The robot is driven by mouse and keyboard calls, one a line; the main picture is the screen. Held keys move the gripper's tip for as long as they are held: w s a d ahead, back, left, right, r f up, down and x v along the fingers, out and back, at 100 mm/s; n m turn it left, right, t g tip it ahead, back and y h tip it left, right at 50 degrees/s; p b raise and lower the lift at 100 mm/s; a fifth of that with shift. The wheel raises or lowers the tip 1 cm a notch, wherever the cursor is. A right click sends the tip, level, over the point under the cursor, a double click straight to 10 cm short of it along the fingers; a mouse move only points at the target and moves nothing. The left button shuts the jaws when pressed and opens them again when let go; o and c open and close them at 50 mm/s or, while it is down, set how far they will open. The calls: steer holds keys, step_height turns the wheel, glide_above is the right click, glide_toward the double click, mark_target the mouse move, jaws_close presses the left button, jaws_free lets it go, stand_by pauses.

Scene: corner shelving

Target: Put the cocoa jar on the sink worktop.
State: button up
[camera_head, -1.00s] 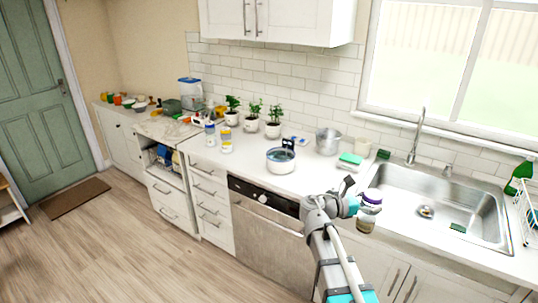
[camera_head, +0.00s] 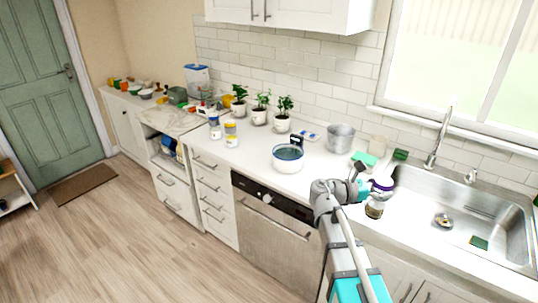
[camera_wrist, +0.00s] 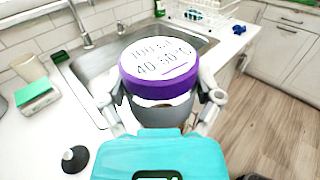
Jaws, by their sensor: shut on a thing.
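My gripper (camera_head: 376,190) is shut on a jar (camera_head: 375,208) with a purple-rimmed white lid and brown contents, taken as the cocoa jar. In the wrist view my gripper (camera_wrist: 160,106) has a finger on each side of the jar (camera_wrist: 158,68), whose lid faces the camera; its print is only partly readable. The jar is held in front of the sink worktop (camera_head: 318,176), near the left front of the sink. I cannot tell whether its base touches anything.
The sink basin (camera_head: 455,205) lies right of the jar. A green-and-white sponge (camera_head: 364,159), a metal pot (camera_head: 340,138) and a blue-and-white pot (camera_head: 288,158) stand behind and left. Small jars (camera_head: 231,128) and potted plants (camera_head: 259,116) stand further left. The worktop front between them is mostly clear.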

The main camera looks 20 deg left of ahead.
steer(key=shift+w+d, duration=0.1)
steer(key=shift+d, duration=0.1)
steer(key=shift+w+a+n+t+y, duration=0.15)
steer(key=shift+w+n+t+y, duration=0.3)
steer(key=shift+w+t, duration=0.3)
steer(key=w+a+n+t+y, duration=0.8)
steer(key=w+a+n+y, duration=0.15)
steer(key=w+y, duration=0.2)
steer(key=s+a+n+g+y, duration=0.2)
steer(key=a+n+y, duration=0.7)
steer(key=y, duration=0.5)
steer(key=shift+a+f+n+g+y, duration=0.15)
steer(key=shift+a+n+g+y, duration=0.25)
steer(key=shift+a, duration=0.55)
steer(key=shift+w+f, duration=0.1)
steer(key=shift+w, duration=0.05)
